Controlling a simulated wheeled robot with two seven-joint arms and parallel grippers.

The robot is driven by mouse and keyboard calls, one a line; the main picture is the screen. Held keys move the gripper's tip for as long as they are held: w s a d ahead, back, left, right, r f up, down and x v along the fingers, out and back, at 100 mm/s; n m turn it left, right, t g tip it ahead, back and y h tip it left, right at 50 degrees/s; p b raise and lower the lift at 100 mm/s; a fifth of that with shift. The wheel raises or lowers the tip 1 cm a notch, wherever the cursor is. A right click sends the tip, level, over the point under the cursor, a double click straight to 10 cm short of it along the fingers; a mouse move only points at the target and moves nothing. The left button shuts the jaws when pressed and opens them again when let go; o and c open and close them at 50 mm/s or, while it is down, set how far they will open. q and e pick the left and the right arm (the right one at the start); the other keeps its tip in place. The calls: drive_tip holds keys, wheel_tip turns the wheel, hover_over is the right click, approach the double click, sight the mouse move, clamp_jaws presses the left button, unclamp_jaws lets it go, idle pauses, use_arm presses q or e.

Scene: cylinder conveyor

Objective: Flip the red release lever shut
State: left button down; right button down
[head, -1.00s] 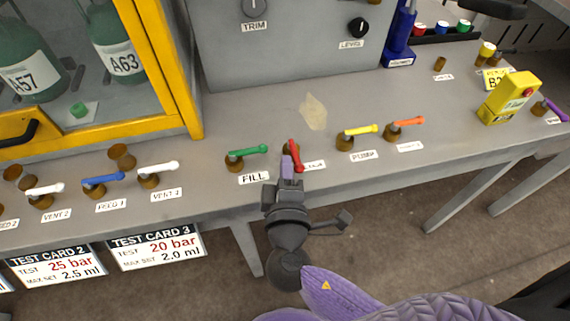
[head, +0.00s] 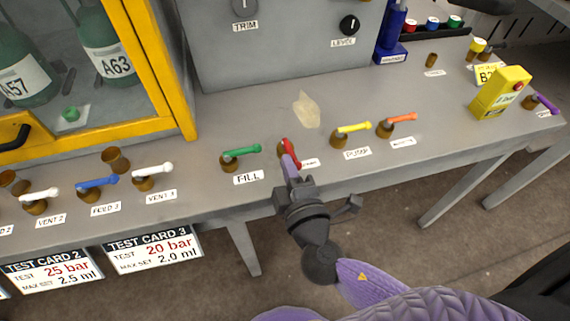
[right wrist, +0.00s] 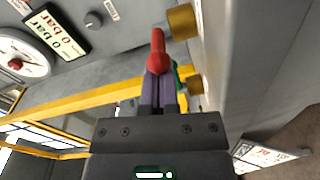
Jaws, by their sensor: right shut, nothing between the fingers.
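The red lever (head: 286,145) stands on a brass base on the grey bench, between the green FILL lever and the yellow lever. My right gripper (head: 290,160) is shut and empty, its purple fingertips up against the red lever in the head view and covering part of it. In the right wrist view the red lever (right wrist: 157,50) is just beyond the tips of the shut fingers (right wrist: 158,82), its rounded end towards them. They look in contact, but I cannot be sure. My left gripper is not in view.
The green lever (head: 241,151) is close on the left, the yellow lever (head: 352,128) and orange lever (head: 402,117) on the right. White and blue levers line the bench further left. A yellow-framed cabinet (head: 150,60) stands behind. Bare bench lies behind the red lever.

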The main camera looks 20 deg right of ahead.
sight(290, 145)
drive_tip(key=n+y, duration=0.1)
drive_tip(key=d+n+y+b, duration=0.1)
drive_tip(key=y, duration=0.1)
drive_tip(key=d+n+y, duration=0.1)
drive_tip(key=y, duration=0.1)
drive_tip(key=shift+s+f, duration=0.1)
drive_tip(key=shift+f, duration=0.05)
drive_tip(key=shift+d+b, duration=0.5)
drive_tip(key=shift+d, duration=0.15)
drive_tip(key=shift+w+d, duration=0.55)
drive_tip(key=shift+d, duration=0.35)
drive_tip(key=shift+w+d, duration=0.1)
drive_tip(key=shift+w, duration=0.05)
